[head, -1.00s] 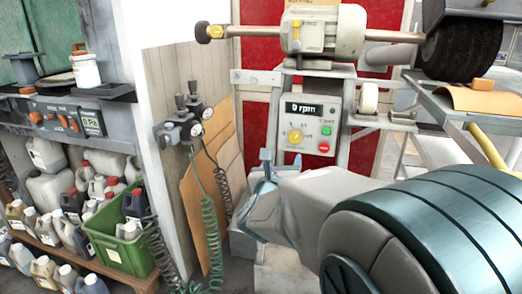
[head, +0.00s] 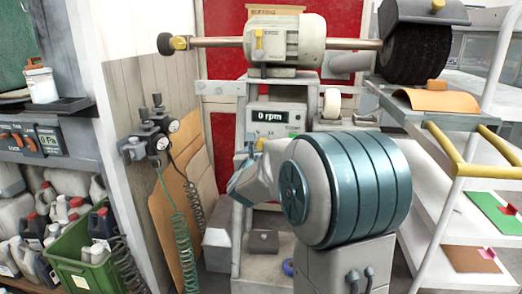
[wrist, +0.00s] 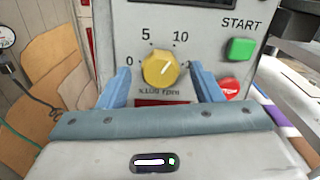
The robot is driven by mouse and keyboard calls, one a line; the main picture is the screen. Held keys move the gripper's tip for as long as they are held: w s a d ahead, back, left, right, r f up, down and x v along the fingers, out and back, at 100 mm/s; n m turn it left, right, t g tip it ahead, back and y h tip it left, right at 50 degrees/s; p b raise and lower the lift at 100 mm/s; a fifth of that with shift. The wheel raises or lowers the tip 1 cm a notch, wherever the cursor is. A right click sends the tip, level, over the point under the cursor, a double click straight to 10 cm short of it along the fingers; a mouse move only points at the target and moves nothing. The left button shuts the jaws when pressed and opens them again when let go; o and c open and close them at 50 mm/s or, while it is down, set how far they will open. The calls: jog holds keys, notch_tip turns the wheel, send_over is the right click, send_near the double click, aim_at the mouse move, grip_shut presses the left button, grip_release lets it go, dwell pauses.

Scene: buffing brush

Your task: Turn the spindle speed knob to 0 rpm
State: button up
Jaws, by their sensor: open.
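The yellow spindle speed knob (wrist: 160,68) sits on the grey control panel (wrist: 207,22), with scale marks 0, 5 and 10 around it. A pale pointer line shows on its face; its exact setting is hard to read. My gripper (wrist: 160,84) is open, with one blue finger on each side of the knob in the picture. I cannot tell whether the fingers touch it. In the head view my gripper (head: 241,172) is in front of the panel's lower left.
A green START button (wrist: 240,49) and a red stop button (wrist: 229,88) are right of the knob, the red one close to the right finger. The motor (head: 290,40) with its brush (head: 413,57) is above. A shelved trolley (head: 440,200) stands at right.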

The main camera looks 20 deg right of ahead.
jog(key=shift+w+d, duration=0.1)
jog(key=shift+w, duration=0.05)
jog(key=shift+c, duration=0.3)
jog(key=c, duration=0.9)
jog(key=shift+c, duration=0.2)
